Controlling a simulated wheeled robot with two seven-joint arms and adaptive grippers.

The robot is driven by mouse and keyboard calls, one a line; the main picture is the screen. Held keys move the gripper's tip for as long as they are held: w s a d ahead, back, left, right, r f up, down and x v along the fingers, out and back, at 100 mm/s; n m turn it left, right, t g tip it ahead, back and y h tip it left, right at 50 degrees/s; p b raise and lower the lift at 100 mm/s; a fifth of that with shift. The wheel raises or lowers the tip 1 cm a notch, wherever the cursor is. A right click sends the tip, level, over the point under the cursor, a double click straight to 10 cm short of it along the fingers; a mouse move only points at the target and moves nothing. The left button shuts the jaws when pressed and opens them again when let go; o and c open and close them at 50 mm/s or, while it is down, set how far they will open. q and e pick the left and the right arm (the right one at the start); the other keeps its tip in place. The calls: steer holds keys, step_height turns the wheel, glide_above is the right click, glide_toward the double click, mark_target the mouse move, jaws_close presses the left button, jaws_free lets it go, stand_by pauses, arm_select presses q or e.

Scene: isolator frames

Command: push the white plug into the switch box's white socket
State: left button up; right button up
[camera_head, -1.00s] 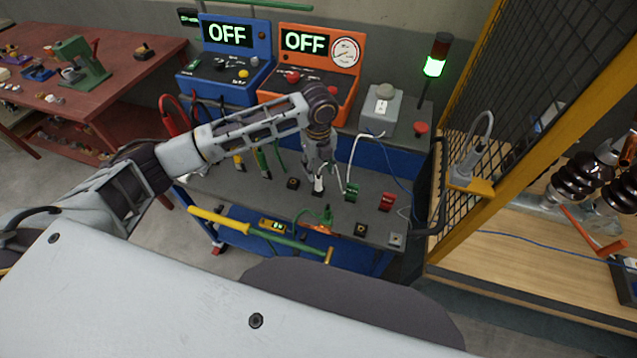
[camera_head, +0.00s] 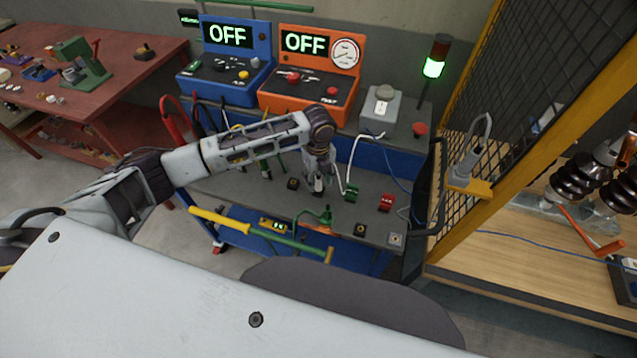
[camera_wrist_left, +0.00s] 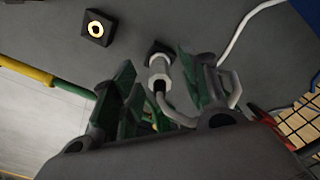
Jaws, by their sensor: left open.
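The white plug (camera_head: 318,185) stands upright on the bench in a small dark holder (camera_wrist_left: 158,48). My left gripper (camera_head: 319,178) is over it, pointing down. In the left wrist view, the open green fingers (camera_wrist_left: 160,90) are on either side of the plug (camera_wrist_left: 160,70), with gaps visible. A grey cable bends from the plug's near end.
Blue (camera_head: 226,65) and orange (camera_head: 306,80) panels read OFF at the back. Dark square blocks (camera_head: 361,229), a green connector (camera_head: 351,193) and a red one (camera_head: 386,203) stand on the bench. A yellow-framed mesh guard (camera_head: 478,190) bounds the right.

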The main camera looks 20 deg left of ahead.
arm_select(q)
steer(key=shift+f, duration=1.05)
jaws_close()
